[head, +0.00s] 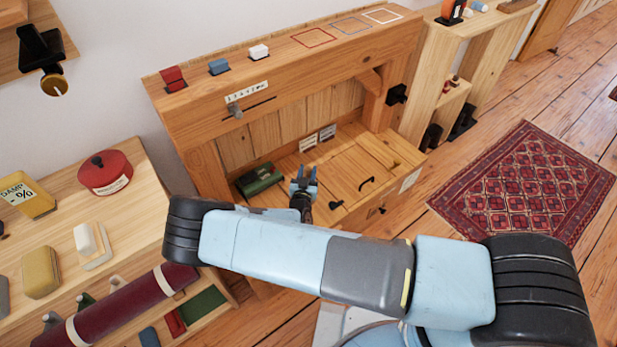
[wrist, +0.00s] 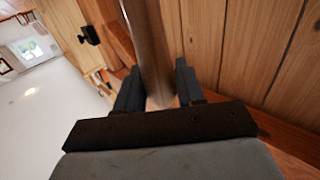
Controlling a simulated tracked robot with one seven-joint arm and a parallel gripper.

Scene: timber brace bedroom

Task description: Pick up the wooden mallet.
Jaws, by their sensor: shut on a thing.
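My gripper (wrist: 157,68) is shut on a smooth brown round shaft (wrist: 148,40) that runs between its two dark fingers in the wrist view. The shaft looks like the handle of the wooden mallet. The mallet's head is not clear in either view. In the head view my gripper (head: 304,178) is above the wooden bench well, in front of its plank back. There the mallet cannot be made out, and my arm covers part of the area below.
A green box (head: 259,180) lies left of my gripper on the bench surface (head: 350,150). A black handle (head: 367,183) is to the right. The upper ledge (head: 290,52) carries a red block (head: 173,79), a blue block (head: 219,66) and a white block (head: 258,52). A patterned rug (head: 525,180) lies at right.

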